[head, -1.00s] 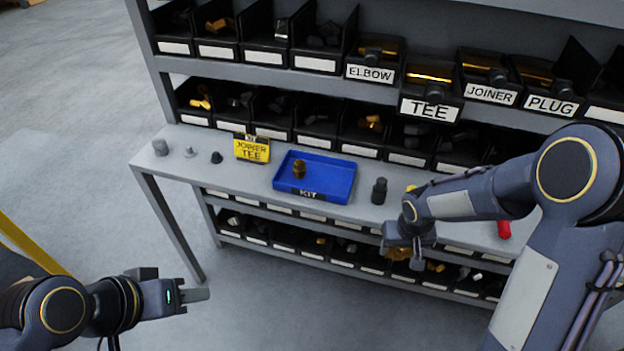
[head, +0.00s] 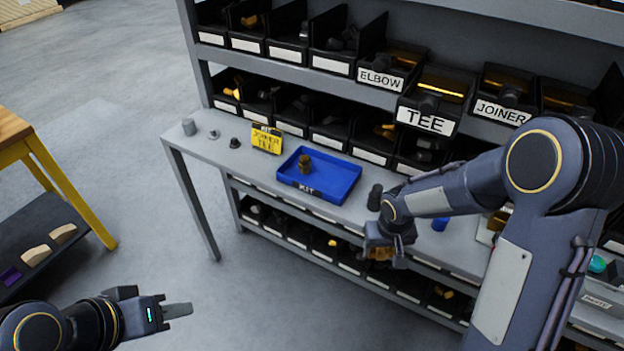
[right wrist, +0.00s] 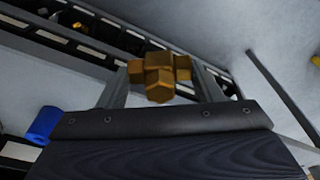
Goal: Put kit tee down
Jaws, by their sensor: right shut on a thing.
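The brass tee (right wrist: 160,75) is held between the fingers of my right gripper (right wrist: 165,80), seen in the right wrist view. In the head view my right gripper (head: 384,252) hangs in front of the bench edge, to the right of and nearer than the blue kit tray (head: 335,190); the tee shows only partly below it.
A yellow JOINER TEE sign (head: 266,139) stands left of the tray. Small grey parts (head: 189,127) stand at the bench's left end. A dark cylinder (head: 375,197) stands right of the tray. Labelled bins (head: 426,120) rise behind. A yellow-legged table (head: 70,190) is at left.

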